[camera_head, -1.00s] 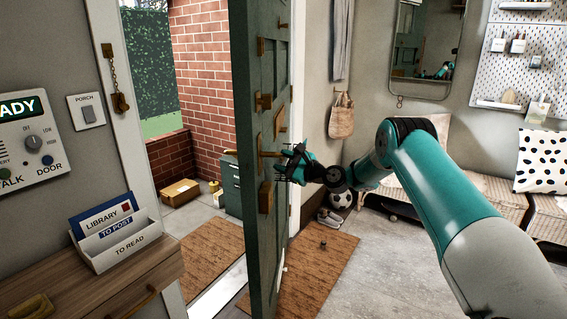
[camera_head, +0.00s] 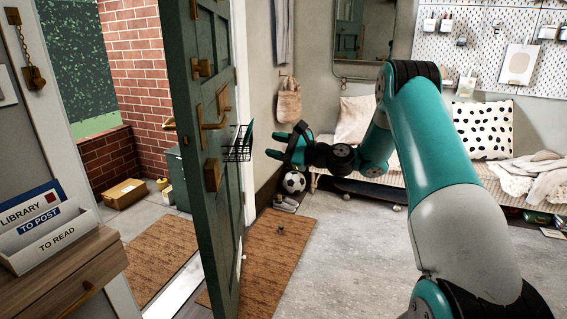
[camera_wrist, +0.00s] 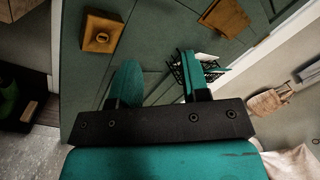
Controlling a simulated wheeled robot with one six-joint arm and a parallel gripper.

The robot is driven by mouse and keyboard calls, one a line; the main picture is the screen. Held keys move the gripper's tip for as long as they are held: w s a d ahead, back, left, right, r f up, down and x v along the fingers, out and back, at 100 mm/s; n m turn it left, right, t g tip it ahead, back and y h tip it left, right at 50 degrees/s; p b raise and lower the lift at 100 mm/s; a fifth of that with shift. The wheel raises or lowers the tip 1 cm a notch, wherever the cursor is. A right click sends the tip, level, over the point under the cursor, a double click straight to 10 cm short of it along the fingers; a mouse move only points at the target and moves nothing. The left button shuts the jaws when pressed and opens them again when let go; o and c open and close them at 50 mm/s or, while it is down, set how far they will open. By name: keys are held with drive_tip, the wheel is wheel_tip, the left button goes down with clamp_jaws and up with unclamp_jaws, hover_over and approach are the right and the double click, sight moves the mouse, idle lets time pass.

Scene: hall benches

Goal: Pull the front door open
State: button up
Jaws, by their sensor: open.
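The dark green front door (camera_head: 208,165) stands ajar, with the porch showing through the gap on its left. Its brass lever handle (camera_head: 212,126) sticks out on the near face, and a brass lock case (camera_head: 211,175) sits below it; a brass fitting (camera_wrist: 101,32) also shows in the wrist view. My gripper (camera_head: 272,143) is open and empty, to the right of the handle and apart from it. In the wrist view my two fingers (camera_wrist: 163,82) point toward the door's face. A black wire basket (camera_head: 238,146) hangs at the door near my fingers.
A brown doormat (camera_head: 262,262) lies inside beside the door, with shoes (camera_head: 286,203) and a football (camera_head: 293,182) beyond it. A cushioned bench (camera_head: 400,184) lines the back wall. A drawer unit with a letter rack (camera_head: 50,240) stands at left. The grey floor is clear at centre right.

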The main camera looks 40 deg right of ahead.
drive_tip(key=b+v, duration=0.2)
drive_tip(key=b, duration=0.1)
idle(0.4)
